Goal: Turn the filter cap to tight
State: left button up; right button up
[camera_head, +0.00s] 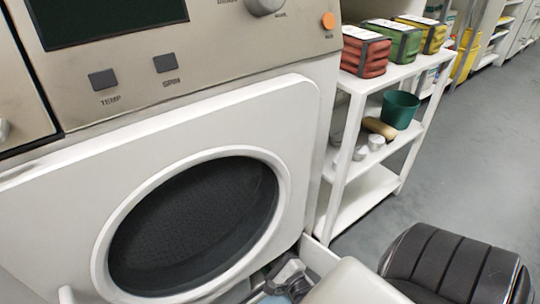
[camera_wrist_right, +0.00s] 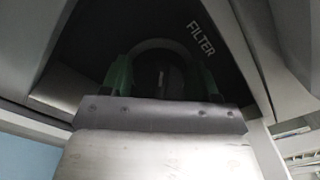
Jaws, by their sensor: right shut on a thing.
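The dark round filter cap (camera_wrist_right: 161,76) sits in a dark recess low on the white machine, in the right wrist view. A pale upright mark shows faintly on its face. The word FILTER (camera_wrist_right: 201,38) is printed up and right of it. My right gripper (camera_wrist_right: 163,84) has its green fingers on either side of the cap and is shut on it. The picture is dim, so the cap's exact turn is hard to read. In the head view the cap is hidden below the round door. My left gripper is not in view.
The machine's round door (camera_head: 278,222) is closed, under a panel with a dark display (camera_head: 105,18) and a knob (camera_head: 265,5). To the right, a white shelf (camera_head: 352,84) holds red, green and yellow bundles and a green pot (camera_head: 400,109). Grey floor (camera_head: 465,165) lies clear beyond.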

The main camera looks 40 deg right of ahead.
jog(key=m, duration=0.3)
jog(key=m+b, duration=0.1)
jog(key=shift+d+m, duration=0.25)
jog(key=shift+m, duration=0.05)
jog(key=shift+d+r+m+b, duration=0.15)
jog(key=shift+m+b, duration=0.35)
jog(key=shift+m, duration=1.4)
jog(key=o, duration=0.9)
jog(key=shift+s+a+p, duration=0.2)
jog(key=shift+s+p, duration=0.55)
jog(key=shift+s, duration=1.05)
jog(key=shift+s+a+p, duration=0.2)
jog(key=shift+s+p, duration=0.55)
jog(key=shift+s, duration=1)
jog(key=shift+s+a+p, duration=0.2)
jog(key=shift+s+p, duration=0.55)
jog(key=shift+s, duration=1.05)
